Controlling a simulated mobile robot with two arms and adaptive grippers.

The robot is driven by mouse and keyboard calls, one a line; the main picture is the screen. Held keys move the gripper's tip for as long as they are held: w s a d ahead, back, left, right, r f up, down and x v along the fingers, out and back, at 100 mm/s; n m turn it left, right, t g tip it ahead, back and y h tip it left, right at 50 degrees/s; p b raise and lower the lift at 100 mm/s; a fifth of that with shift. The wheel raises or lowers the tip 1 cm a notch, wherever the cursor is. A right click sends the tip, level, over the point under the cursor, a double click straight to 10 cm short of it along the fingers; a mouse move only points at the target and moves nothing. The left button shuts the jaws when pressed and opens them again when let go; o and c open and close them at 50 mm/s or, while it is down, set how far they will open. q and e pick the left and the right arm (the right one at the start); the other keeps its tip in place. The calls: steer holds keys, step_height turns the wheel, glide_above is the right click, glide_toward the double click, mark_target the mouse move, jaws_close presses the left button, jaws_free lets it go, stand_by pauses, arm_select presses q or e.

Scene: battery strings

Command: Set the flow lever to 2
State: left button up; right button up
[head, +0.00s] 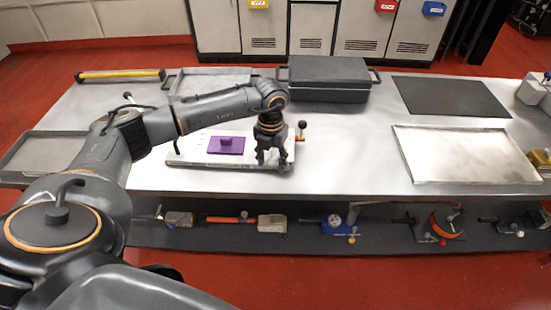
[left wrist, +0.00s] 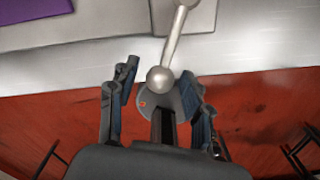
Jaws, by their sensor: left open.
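The flow lever (left wrist: 175,45) shows in the left wrist view as a pale metal rod with a round ball (left wrist: 160,80) at its near end. It rises to a grey mount (left wrist: 202,18) at the top edge. My left gripper (left wrist: 158,92) is open, with one finger on each side of the ball. I cannot tell whether either finger touches it. In the head view the left gripper (head: 271,160) points down over the right part of a pale board (head: 215,163) and hides the lever there. Any number marks are too small to read. My right gripper is not in view.
A purple plate (head: 226,145) lies on the board left of the gripper. A dark knob on a post (head: 301,126) stands just right of the gripper. A dark case (head: 328,79) is behind. A metal tray (head: 465,155) and dark mat (head: 450,97) lie right. The front table edge is close.

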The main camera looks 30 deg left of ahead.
arm_select(q)
jaws_close()
steer(key=shift+w+d+n+p, duration=0.2)
steer(key=shift+d+n+p, duration=0.15)
steer(key=shift+d+n, duration=0.7)
steer(key=shift+a+n, duration=0.15)
steer(key=shift+n, duration=0.1)
